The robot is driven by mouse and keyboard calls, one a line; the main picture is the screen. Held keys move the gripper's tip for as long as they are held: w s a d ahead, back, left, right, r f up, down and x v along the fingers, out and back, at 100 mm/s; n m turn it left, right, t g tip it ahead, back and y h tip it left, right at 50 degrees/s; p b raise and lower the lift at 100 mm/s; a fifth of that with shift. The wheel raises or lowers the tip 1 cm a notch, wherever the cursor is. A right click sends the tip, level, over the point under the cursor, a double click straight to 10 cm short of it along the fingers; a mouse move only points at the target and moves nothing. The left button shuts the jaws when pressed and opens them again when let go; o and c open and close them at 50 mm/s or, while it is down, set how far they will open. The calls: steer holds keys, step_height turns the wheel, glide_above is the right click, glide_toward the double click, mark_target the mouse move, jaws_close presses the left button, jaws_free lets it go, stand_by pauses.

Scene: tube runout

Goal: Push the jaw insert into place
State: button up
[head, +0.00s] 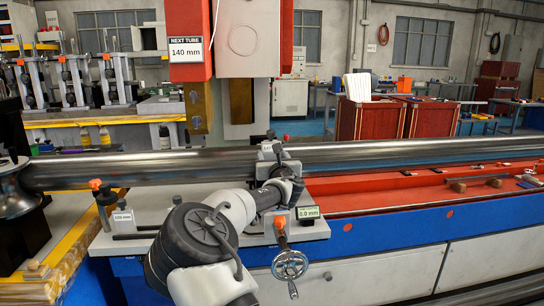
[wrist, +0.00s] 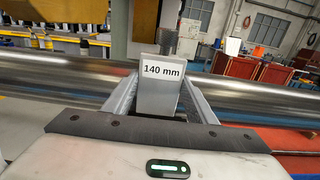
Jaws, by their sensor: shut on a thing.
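The jaw insert (wrist: 158,100) is a grey block with a "140 mm" label facing the wrist camera. It sits between the two fingers of my gripper (wrist: 157,92), which is shut on it. Behind it in the wrist view runs the long steel tube (wrist: 55,72), which also spans the head view (head: 140,167). In the head view my arm reaches to the near side of the tube at the clamp (head: 267,152), and my wrist hides much of this spot. Whether the insert is seated cannot be told.
A sign (head: 185,50) reads "NEXT TUBE 140 mm". Another block (head: 122,218) labelled "120 mm" stands on the grey plate at left. A handwheel (head: 290,265) and a "0.0 mm" display (head: 308,212) are close to my arm. The red bed (head: 360,195) extends right.

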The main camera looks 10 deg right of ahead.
stand_by(0.4)
steer(key=shift+f+b, duration=0.55)
steer(key=shift+f, duration=2)
steer(key=shift+s+f, duration=0.1)
steer(key=shift+f, duration=0.4)
steer(key=shift+d+r, duration=0.1)
steer(key=shift+r, duration=0.65)
steer(key=shift+r, duration=0.15)
steer(key=shift+a+r, duration=0.2)
steer(key=shift+d, duration=0.1)
stand_by(0.5)
